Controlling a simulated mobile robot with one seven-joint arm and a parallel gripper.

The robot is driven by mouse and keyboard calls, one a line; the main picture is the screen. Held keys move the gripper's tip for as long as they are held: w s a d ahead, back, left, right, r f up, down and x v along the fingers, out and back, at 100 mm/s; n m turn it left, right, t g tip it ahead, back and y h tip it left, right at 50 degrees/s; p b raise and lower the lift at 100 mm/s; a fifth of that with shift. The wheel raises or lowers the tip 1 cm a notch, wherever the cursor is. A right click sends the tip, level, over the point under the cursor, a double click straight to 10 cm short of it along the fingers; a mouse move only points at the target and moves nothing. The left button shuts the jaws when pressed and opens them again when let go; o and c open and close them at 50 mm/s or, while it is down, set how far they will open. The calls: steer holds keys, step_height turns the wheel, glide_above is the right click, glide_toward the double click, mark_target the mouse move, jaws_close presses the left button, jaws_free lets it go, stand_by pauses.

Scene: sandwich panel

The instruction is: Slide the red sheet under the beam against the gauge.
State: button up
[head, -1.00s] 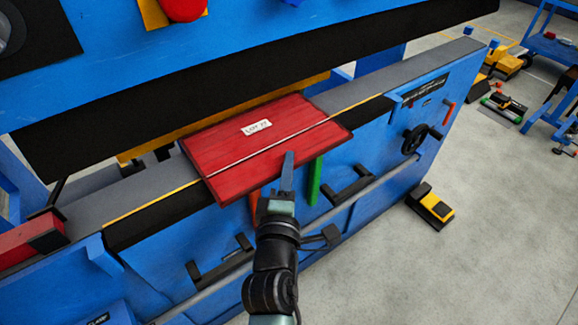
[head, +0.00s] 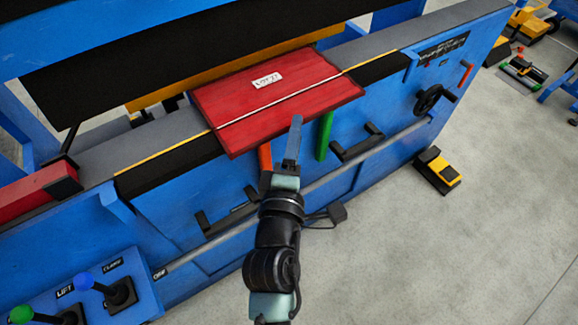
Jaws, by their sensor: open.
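The red sheet (head: 290,110) lies flat on the machine bed. It has a white lot label and a pale line across it. Its far edge is close to the yellow gauge (head: 170,92) under the dark beam (head: 130,72); I cannot tell whether they touch. Its near edge overhangs the bed's front. My gripper (head: 294,140) is in front of the sheet's near edge, seen edge-on, with one finger hiding the other. It is open and nothing shows held in it. I cannot tell whether its fingertip touches the sheet.
An orange handle (head: 265,158) and a green handle (head: 324,137) hang below the sheet. A red block (head: 35,190) sits on the bed at left. A lever box (head: 120,292) stands at lower left.

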steer(key=s, duration=0.9)
steer(key=shift+a+b, duration=0.3)
steer(key=shift+a, duration=0.1)
steer(key=shift+w, duration=0.1)
